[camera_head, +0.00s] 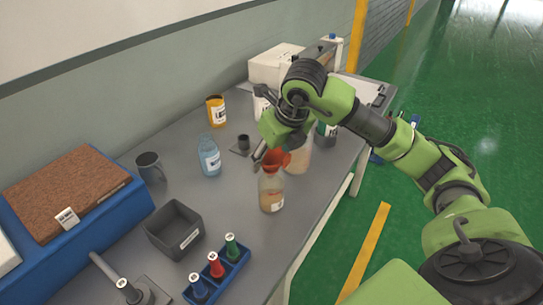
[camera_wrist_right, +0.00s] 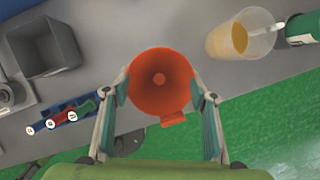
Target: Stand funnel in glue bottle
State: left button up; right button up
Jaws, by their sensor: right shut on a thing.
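The orange-red funnel (camera_head: 276,159) is upright with its wide mouth up, and it also shows in the wrist view (camera_wrist_right: 160,80). My right gripper (camera_head: 262,154) is shut on it; in the wrist view its fingers stand on both sides of the rim. The glue bottle (camera_head: 271,192), clear with amber contents and a pale label, stands upright on the bench directly below the funnel. The funnel's lower end meets the bottle's neck in the head view; I cannot tell whether the spout is inside. In the wrist view the funnel hides the bottle. My left gripper is out of view.
A cloudy container (camera_head: 298,158) stands close behind the bottle. A blue bottle (camera_head: 209,158), a grey mug (camera_head: 150,167), a dark bin (camera_head: 173,236) and a blue rack (camera_head: 232,262) stand left and in front. The bench's right edge is close to the bottle.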

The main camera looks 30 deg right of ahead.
jog(key=shift+f, duration=0.2)
jog(key=o, duration=1)
jog(key=shift+r, duration=0.1)
jog(key=v, duration=1.2)
